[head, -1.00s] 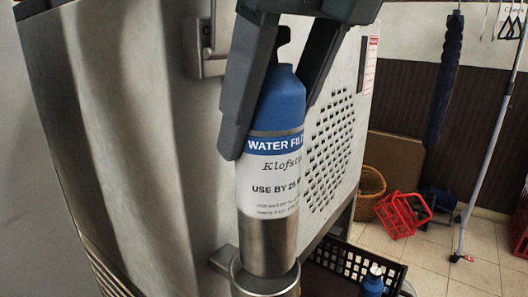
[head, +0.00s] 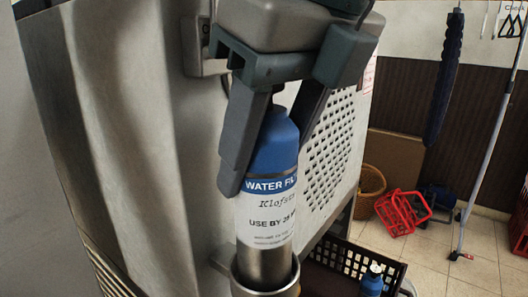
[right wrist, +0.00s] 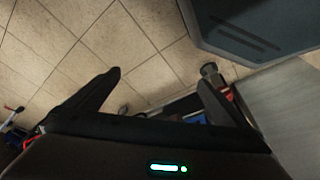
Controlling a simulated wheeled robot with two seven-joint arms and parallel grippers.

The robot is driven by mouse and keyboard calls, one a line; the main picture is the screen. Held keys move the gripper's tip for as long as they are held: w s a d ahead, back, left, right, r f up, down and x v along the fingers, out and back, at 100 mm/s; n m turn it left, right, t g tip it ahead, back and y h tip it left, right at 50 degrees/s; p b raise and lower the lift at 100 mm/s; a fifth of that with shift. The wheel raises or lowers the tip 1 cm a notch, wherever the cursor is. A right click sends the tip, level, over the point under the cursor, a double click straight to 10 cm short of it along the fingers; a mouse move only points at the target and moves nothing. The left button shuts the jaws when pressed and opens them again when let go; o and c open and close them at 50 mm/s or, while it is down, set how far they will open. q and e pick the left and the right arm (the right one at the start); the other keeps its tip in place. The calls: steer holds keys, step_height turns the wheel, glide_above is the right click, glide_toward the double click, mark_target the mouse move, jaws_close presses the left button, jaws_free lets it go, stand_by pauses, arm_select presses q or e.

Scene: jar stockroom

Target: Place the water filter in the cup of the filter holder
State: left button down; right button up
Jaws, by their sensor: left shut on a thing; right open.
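The water filter (head: 266,215) is an upright cylinder with a blue top, a white label and a metal lower part, in the middle of the head view. My left gripper (head: 264,160) is shut on its blue upper part from above, with one finger on each side. The filter holder's metal cup (head: 265,291) is at the bottom of the head view. The filter's lower end is inside the cup's rim; its bottom is hidden by the cup's front wall. My right gripper (right wrist: 160,95) is open and empty in the right wrist view.
A large grey cabinet with a perforated panel (head: 334,133) stands right behind the filter. A dark crate (head: 345,258) with a blue-topped bottle (head: 373,280) is low to the right. A wicker basket (head: 367,188) and a red crate (head: 400,212) lie farther off on the tiled floor.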

arm_select(q)
steer(key=c, duration=0.8)
jaws_free()
steer(key=shift+r, duration=0.25)
steer(key=shift+s+d+r, duration=0.15)
steer(key=shift+r, duration=0.15)
steer(key=p+v, duration=0.1)
steer(key=v, duration=0.8)
steer(key=shift+r, duration=0.25)
steer(key=shift+s+d+r, duration=0.2)
steer(key=shift+s+r, duration=0.05)
steer(key=shift+r, duration=0.4)
arm_select(e)
step_height(320, 180, down, 2)
steer(key=shift+s+f, duration=0.15)
steer(key=shift+f, duration=0.1)
steer(key=shift+r, duration=0.15)
